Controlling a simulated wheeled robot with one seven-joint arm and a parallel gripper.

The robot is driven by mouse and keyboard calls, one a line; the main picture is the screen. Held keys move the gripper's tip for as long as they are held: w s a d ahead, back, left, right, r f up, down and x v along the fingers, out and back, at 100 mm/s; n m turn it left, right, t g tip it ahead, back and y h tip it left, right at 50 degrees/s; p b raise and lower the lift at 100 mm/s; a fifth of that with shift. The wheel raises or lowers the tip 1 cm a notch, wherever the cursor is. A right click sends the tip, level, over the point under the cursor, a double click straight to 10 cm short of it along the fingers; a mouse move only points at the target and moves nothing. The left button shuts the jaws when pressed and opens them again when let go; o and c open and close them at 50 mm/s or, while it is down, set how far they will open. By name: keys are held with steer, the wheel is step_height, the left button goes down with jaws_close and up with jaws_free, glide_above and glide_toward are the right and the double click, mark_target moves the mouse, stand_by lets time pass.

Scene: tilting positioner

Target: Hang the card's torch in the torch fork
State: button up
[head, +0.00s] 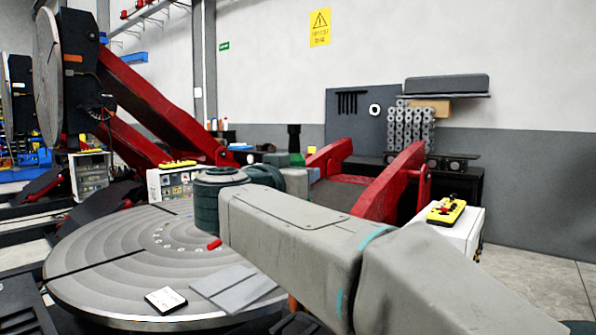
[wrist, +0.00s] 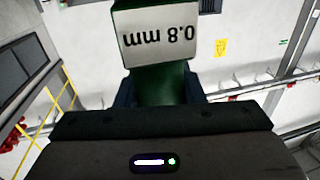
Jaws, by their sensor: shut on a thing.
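My gripper (wrist: 160,92) is shut on a green torch (wrist: 163,83) in the wrist view. The torch carries a white label (wrist: 160,40) reading "0.8 mm", upside down in this picture. Its upper end runs out of the frame. In the head view my arm hides most of the gripper, and a small green part (head: 297,159) shows just beyond the arm. A small white card (head: 165,300) lies near the front edge of the round grey table; its writing is too small to read. I cannot make out the torch fork for certain in either view.
The round table (head: 100,265) also bears grey plates (head: 235,288) and a small red piece (head: 214,244). Red positioner arms (head: 400,178) stand beyond my arm. A white cabinet with a yellow pendant (head: 446,211) is at the right. A dark pegboard (head: 350,125) hangs behind.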

steer(key=shift+f+b, duration=4.05)
steer(key=shift+f, duration=4.05)
steer(key=w+a+p+v, duration=0.1)
steer(key=p+v, duration=0.2)
steer(key=v, duration=0.8)
steer(key=shift+a, duration=0.35)
